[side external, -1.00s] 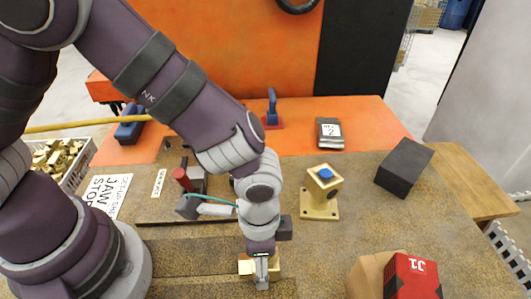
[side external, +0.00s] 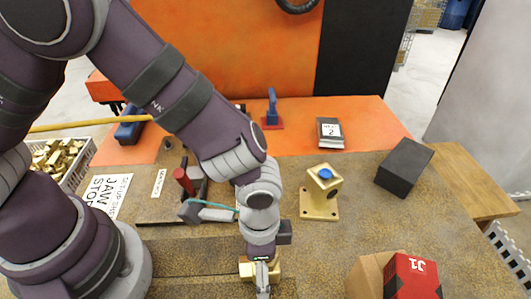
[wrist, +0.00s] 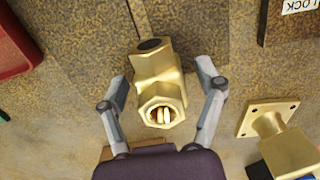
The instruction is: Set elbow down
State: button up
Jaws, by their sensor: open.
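The brass elbow (side external: 274,270) is at the front of the brown speckled bench, low under my gripper (side external: 262,285). In the wrist view the elbow (wrist: 157,75) lies between the two fingers of my gripper (wrist: 163,90). One dark round end points away from the wrist, and one open hexagonal mouth faces the camera. The fingers are spread on either side of the elbow, with a visible gap on both sides. The elbow seems to rest on the bench surface; its underside is hidden.
A brass flanged block with a blue top (side external: 322,192) stands to the right. A red J1 box (side external: 412,277) is at the front right, and a black box (side external: 404,166) is behind it. A red-knobbed clamp (side external: 184,180) is at the left, near a crate of brass parts (side external: 82,176).

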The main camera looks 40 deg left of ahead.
jog(key=shift+r, duration=0.1)
notch_tip(320, 180, up, 13)
jog(key=shift+w+a+f, duration=0.1)
jog(key=shift+f, duration=0.05)
jog(key=a+r+n+t, duration=0.2)
jog(key=a+r+n, duration=0.1)
jog(key=a, duration=0.6)
jog(key=s+a+r+n+t, duration=0.1)
jog(key=a+r+n+t, duration=0.2)
jog(key=a+n, duration=0.3)
jog(key=a+r, duration=0.1)
jog(key=a, duration=0.1)
jog(key=shift+s+a+r+t, duration=0.15)
jog(key=shift+s+a+t, duration=0.15)
jog(key=shift+a, duration=0.05)
